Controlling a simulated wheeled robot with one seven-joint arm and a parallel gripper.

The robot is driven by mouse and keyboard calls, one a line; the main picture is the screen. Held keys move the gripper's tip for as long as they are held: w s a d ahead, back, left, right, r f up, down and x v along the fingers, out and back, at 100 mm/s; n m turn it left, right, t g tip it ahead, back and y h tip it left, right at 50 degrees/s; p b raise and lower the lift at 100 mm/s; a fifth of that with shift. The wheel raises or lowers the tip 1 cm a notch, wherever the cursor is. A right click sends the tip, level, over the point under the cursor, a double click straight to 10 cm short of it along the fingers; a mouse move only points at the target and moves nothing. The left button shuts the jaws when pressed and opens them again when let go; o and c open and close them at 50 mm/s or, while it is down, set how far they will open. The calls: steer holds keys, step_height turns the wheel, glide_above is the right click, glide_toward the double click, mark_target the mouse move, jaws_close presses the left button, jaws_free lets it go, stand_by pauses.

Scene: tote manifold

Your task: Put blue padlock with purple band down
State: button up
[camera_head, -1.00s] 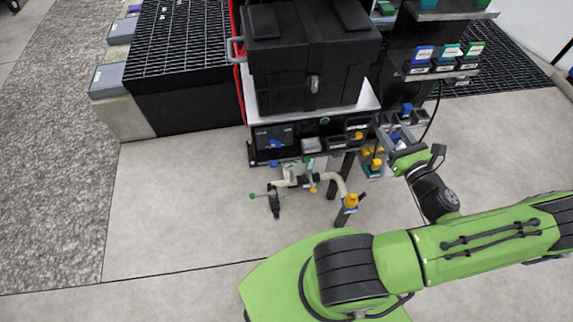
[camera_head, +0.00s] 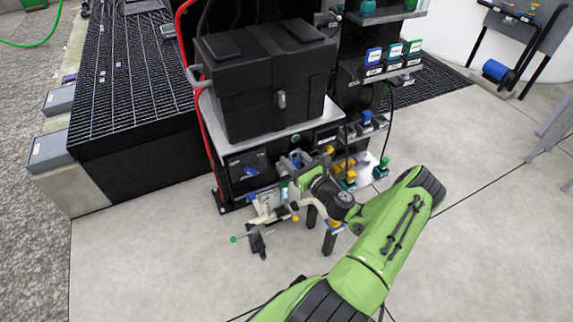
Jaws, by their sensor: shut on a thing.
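My gripper (camera_head: 291,165) is in front of the cabinet's lower face, below the black case and to the right of the blue rotary handle. It is shut on a small blue thing (camera_head: 296,159), taken to be the blue padlock. Only a bit of it shows between the jaws, and the purple band cannot be made out. My green arm reaches up from the bottom and hides part of the cabinet front.
A black case (camera_head: 265,80) stands on the cabinet's top. Pipes with a green-tipped valve (camera_head: 262,225) jut out below my gripper.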

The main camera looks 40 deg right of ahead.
steer(key=w, duration=0.2)
steer(key=shift+w+d, duration=0.15)
steer(key=shift+w, duration=0.2)
steer(key=f+b, duration=0.1)
steer(key=f, duration=0.1)
steer(key=w+f+b, duration=0.1)
steer(key=shift+w+d+f+b, duration=0.1)
steer(key=shift+w+f+b, duration=0.05)
steer(key=shift+f+b, duration=0.25)
steer(key=shift+r, duration=0.15)
steer(key=o, duration=1.1)
